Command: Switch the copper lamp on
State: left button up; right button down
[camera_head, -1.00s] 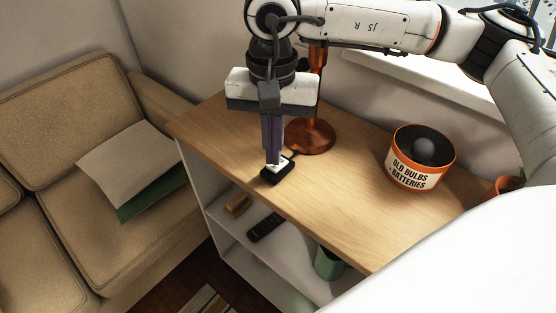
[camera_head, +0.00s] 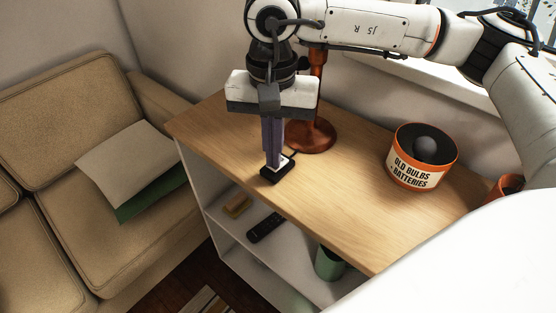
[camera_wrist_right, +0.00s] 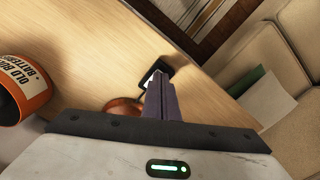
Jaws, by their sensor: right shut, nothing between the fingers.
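The copper lamp (camera_head: 316,135) stands on the wooden top of a shelf unit. Its round base and part of its stem show; its upper part is hidden behind my arm. A small black switch box (camera_head: 278,171) with a white rocker lies in front of the base, with a cord running towards the lamp. My right gripper (camera_head: 272,163) points down, shut and empty, with its fingertips at the white rocker. Whether they touch or press it I cannot tell. In the right wrist view the fingertips (camera_wrist_right: 158,78) overlap the switch box (camera_wrist_right: 168,68). My left gripper is not in view.
A round orange-rimmed tin labelled "OLD BULBS + BATTERIES" (camera_head: 420,172) stands right of the lamp. An orange pot (camera_head: 508,184) is at the far right. The shelf below holds a remote (camera_head: 264,228) and a green cup (camera_head: 328,262). A sofa (camera_head: 70,150) is at left.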

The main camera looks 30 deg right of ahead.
jog(key=shift+f, duration=0.3)
notch_tip(320, 180, up, 7)
jog(key=p, duration=0.3)
dwell(0.7)
dwell(0.4)
